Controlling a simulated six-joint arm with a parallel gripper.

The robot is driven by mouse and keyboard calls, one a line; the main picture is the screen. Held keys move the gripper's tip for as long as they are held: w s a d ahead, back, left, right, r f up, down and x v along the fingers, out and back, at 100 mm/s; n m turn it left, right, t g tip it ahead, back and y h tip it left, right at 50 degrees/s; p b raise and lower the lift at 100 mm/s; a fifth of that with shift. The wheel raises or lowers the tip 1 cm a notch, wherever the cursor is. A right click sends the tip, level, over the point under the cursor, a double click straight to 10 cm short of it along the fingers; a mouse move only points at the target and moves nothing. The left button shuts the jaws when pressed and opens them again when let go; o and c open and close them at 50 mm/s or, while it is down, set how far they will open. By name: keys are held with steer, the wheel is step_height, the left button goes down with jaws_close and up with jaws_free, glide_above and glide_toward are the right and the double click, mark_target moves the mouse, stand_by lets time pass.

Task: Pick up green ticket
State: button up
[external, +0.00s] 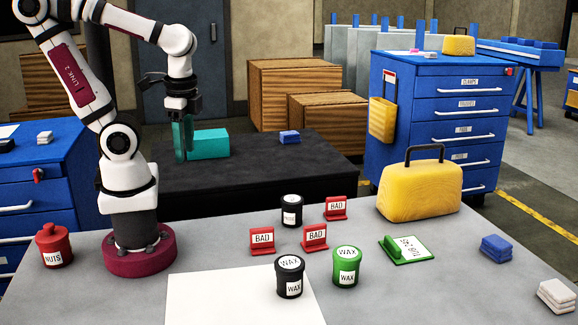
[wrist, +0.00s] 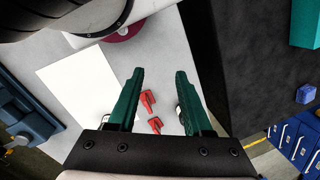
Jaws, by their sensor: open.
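The green ticket (external: 407,249) lies tipped over on the grey table in the external view, its white lettered face turned up. It is right of the green wax jar and in front of the yellow case. I cannot make it out in the wrist view. My gripper (external: 181,158) is high at the back left, far from the ticket, with its teal fingers pointing down. In the wrist view my gripper (wrist: 159,74) is open, with nothing between its fingers.
Three red BAD tickets (external: 263,241) stand left of the green ticket. Around them are a green wax jar (external: 345,267), a black wax jar (external: 290,277) and another black jar (external: 292,211). A yellow case (external: 420,191) stands behind. Blue blocks (external: 496,248) lie right.

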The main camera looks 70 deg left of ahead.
steer(key=shift+o, duration=0.3)
steer(key=shift+o, duration=1.1)
steer(key=w+d+f+n+h, duration=0.1)
steer(key=w+d+n+h, duration=0.2)
steer(key=w+n, duration=0.3)
steer(key=w+d+f+n+g+h, duration=0.1)
steer(key=w+d+n+h, duration=0.15)
steer(key=w, duration=0.55)
steer(key=w+d+f+n+h, duration=0.1)
steer(key=w+d+n+h, duration=0.25)
steer(key=w+n, duration=0.25)
steer(key=n+t+h, duration=0.5)
steer(key=n+t, duration=0.1)
steer(key=n, duration=0.7)
glide_toward(395, 244)
steer(key=x, duration=0.8)
steer(key=shift+d+f, duration=0.15)
steer(key=shift+d, duration=0.15)
steer(key=shift+c, duration=0.2)
